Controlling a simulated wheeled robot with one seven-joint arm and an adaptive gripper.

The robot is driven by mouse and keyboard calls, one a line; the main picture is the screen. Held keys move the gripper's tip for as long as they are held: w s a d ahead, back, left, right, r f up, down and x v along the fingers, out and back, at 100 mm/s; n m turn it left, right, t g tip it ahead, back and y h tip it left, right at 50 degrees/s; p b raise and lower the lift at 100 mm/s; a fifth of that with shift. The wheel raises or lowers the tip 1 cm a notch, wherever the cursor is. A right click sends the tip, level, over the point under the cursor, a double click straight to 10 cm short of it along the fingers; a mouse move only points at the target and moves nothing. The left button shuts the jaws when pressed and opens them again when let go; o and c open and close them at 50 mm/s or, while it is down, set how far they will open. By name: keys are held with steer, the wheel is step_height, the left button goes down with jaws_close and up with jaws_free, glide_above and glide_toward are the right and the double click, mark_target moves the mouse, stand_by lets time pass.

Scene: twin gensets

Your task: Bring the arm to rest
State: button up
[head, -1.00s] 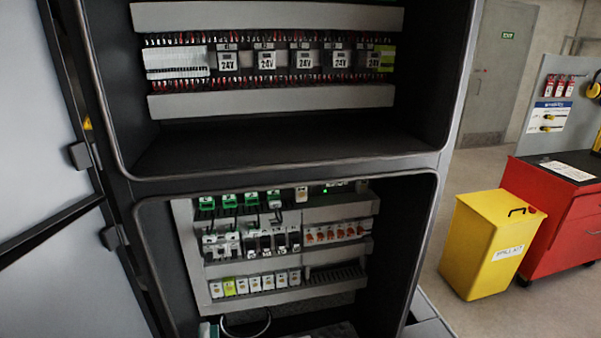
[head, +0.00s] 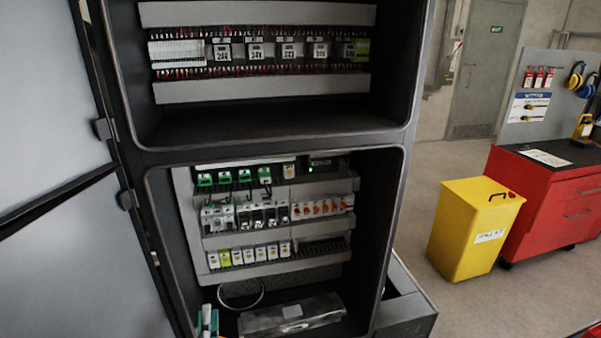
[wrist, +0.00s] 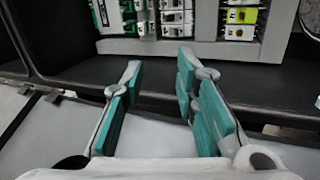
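My gripper (wrist: 160,75) is open in the wrist view, its two teal-padded fingers apart with nothing between them. It points toward the lower compartment (wrist: 265,70) of an open electrical cabinet, with rows of modules beyond the fingertips. In the head view, a small teal and white piece (head: 207,319) at the bottom left of the lower compartment looks like my fingertips. The rest of my arm is not seen there. I cannot tell whether the fingers touch the cabinet.
The cabinet's grey door (head: 60,110) stands open at the left. A clear-looking cover piece (head: 292,314) lies on the compartment floor beside a dark cable loop (head: 240,294). A yellow spill kit bin (head: 470,232) and a red tool cabinet (head: 565,200) stand right, with bare floor before them.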

steer(key=w+d+r+m+g+h, duration=0.25)
steer(key=w+r+m+g, duration=0.2)
steer(key=w, duration=0.25)
steer(key=w+d+r+m+g+h, duration=0.1)
steer(key=w+d+r+m+g, duration=0.2)
steer(key=w+r+m, duration=0.3)
steer(key=d+r+m+g+y, duration=0.3)
steer(key=d+r+g, duration=0.1)
steer(key=d+r, duration=0.7)
steer(key=s+d+r+m+g, duration=0.2)
steer(key=s+d+r, duration=0.8)
steer(key=s, duration=0.1)
steer(key=s+d+m+g+h, duration=0.1)
steer(key=s+d, duration=0.5)
steer(key=s, duration=0.4)
steer(key=s+d+m+g+h, duration=0.1)
steer(key=s+d+m+h, duration=0.1)
steer(key=s+d, duration=0.5)
steer(key=s, duration=0.2)
steer(key=shift+s+d+r+g, duration=0.15)
steer(key=shift+s+r+g, duration=0.1)
steer(key=shift+s+g, duration=0.1)
